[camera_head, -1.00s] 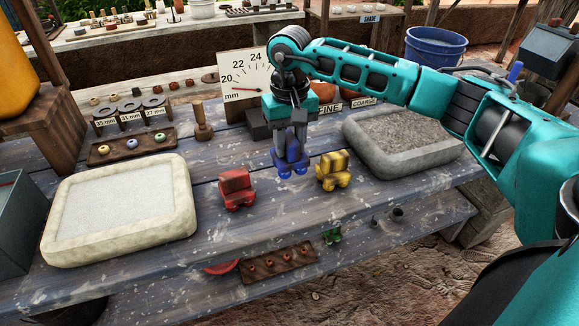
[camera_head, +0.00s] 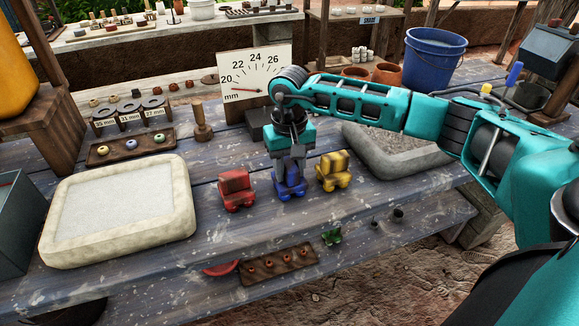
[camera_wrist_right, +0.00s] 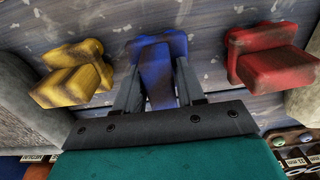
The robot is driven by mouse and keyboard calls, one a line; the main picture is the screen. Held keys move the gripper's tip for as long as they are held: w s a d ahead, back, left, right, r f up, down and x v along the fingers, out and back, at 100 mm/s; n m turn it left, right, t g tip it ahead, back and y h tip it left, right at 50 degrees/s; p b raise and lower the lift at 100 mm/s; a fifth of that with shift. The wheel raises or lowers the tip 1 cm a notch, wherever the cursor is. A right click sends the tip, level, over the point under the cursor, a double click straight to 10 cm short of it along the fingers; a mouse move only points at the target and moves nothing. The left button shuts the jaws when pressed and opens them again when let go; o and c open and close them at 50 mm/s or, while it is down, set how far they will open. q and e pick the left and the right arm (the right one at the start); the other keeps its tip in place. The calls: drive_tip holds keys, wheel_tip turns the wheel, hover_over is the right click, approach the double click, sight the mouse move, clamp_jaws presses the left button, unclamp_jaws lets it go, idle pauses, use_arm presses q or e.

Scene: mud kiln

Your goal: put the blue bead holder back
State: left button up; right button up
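The blue bead holder (camera_head: 289,184) stands upright on the wooden bench, between the red holder (camera_head: 237,190) and the yellow holder (camera_head: 333,172), apart from both. My right gripper (camera_head: 291,168) reaches down onto it from above. In the right wrist view, its two fingers lie along either side of the blue holder (camera_wrist_right: 156,76), seemingly closed on it. The yellow holder (camera_wrist_right: 75,75) and the red holder (camera_wrist_right: 268,58) show to either side there. My left gripper is not in view.
A pale sand tray (camera_head: 60,250) lies at the left and a grey stone tray (camera_head: 395,172) at the right. A dial sign (camera_head: 255,75) stands behind. A small brown rack (camera_head: 285,266) sits near the front. The bench in front of the holders is mostly clear.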

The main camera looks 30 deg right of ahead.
drive_tip(key=o, duration=0.3)
drive_tip(key=shift+o, duration=0.2)
wheel_tip(320, 180, up, 12)
drive_tip(key=shift+r, duration=0.15)
drive_tip(key=shift+a, duration=0.1)
idle(0.6)
